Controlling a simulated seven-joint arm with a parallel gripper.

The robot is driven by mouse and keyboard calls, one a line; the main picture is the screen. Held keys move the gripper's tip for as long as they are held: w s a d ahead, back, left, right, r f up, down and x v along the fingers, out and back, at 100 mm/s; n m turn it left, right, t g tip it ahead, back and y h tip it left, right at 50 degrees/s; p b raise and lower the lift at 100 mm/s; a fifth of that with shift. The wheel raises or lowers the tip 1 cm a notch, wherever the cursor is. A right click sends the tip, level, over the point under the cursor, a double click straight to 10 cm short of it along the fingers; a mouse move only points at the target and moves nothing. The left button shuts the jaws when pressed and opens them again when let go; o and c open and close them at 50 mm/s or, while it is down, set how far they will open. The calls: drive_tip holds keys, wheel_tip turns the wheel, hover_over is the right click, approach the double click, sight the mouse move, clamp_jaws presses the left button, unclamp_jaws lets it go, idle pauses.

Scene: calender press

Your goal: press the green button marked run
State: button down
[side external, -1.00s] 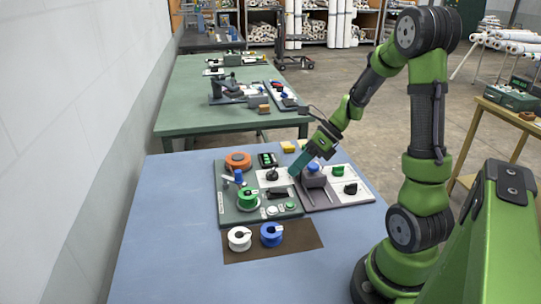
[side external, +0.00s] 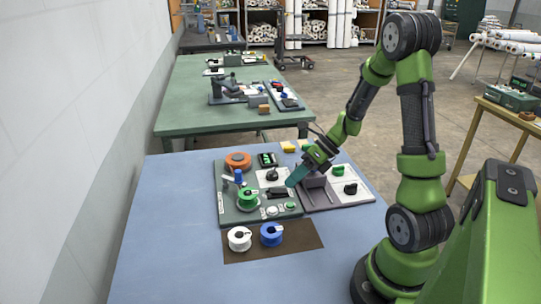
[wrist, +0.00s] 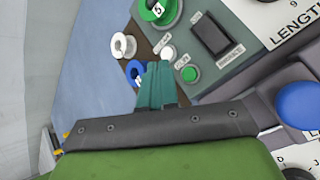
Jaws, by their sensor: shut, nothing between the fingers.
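The green button (side external: 291,206) is a small round cap near the front right corner of the grey-green panel. It also shows in the wrist view (wrist: 193,75), with a small white label beside it that I cannot read surely. A white button (side external: 272,211) sits just left of it, and shows too in the wrist view (wrist: 168,52). My gripper (side external: 291,183) has teal fingers, shut and empty, pointing down-left above the panel, behind the green button and apart from it. In the wrist view the fingers (wrist: 154,88) appear left of the green button.
A black rocker switch (wrist: 210,34) lies beside the buttons. A green spool (side external: 247,197) stands on the panel's left part. White (side external: 239,238) and blue (side external: 271,234) spools rest on a brown mat (side external: 300,240) in front. A grey block (side external: 313,188) is close right of my fingers.

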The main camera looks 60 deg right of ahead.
sight(293, 203)
drive_tip(key=shift+f, duration=2.1)
idle(0.4)
drive_tip(key=shift+f, duration=0.4)
